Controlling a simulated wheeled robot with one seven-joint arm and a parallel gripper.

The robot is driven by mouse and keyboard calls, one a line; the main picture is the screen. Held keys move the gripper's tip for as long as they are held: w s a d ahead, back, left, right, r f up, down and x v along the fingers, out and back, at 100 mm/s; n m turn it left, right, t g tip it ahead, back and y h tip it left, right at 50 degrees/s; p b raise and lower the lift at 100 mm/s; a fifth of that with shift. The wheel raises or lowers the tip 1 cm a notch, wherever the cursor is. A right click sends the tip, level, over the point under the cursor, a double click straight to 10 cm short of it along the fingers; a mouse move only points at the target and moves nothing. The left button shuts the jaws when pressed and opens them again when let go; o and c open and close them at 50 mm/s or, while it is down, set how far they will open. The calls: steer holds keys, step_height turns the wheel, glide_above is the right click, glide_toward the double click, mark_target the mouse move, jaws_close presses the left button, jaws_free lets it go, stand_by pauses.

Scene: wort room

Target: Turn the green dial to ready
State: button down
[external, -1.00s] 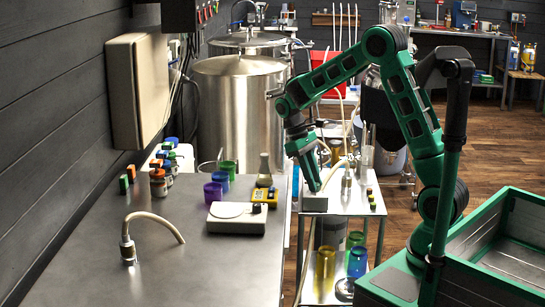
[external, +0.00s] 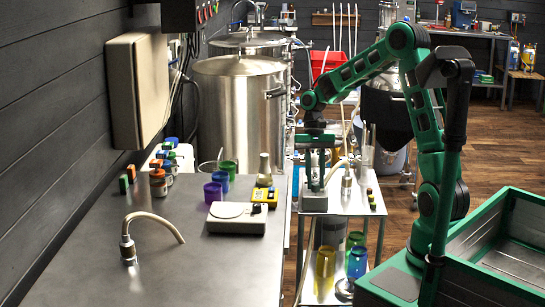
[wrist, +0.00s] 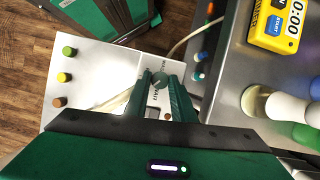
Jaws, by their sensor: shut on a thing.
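The green dial (wrist: 160,80) sits on a small pale box (external: 314,204) at the near edge of the small side table. My gripper (wrist: 160,84) points down at the box, with one finger on each side of the dial, and is shut on it. In the external view my gripper (external: 315,187) stands nearly upright over the box and hides the dial. Dark lettering shows on the box beside the dial in the wrist view, but I cannot read the dial's setting.
A hose on a metal fitting (external: 347,180) stands close to the right of the box. Coloured knobs (wrist: 64,77) lie along the side table (external: 340,205). The steel bench (external: 200,265) at left holds a yellow timer (wrist: 275,22), a white scale (external: 237,217) and cups.

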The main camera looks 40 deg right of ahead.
steer(key=m+t, duration=0.1)
steer(key=m, duration=0.1)
steer(key=m+y, duration=0.1)
steer(key=m, duration=0.2)
steer(key=shift+s+m+t, duration=0.1)
steer(key=shift+m+t, duration=0.2)
steer(key=shift+t, duration=0.1)
steer(key=shift+s+m+t+y, duration=0.15)
steer(key=shift+m+t, duration=0.3)
steer(key=shift+m, duration=0.65)
steer(key=shift+m+t+y, duration=0.25)
steer(key=shift+m+t, duration=0.2)
steer(key=shift+m, duration=0.65)
steer(key=c, duration=1.5)
jaws_free()
steer(key=shift+c, duration=0.2)
steer(key=shift+d, duration=0.1)
steer(key=shift+r, duration=0.1)
steer(key=v, duration=1)
steer(key=shift+r, duration=0.2)
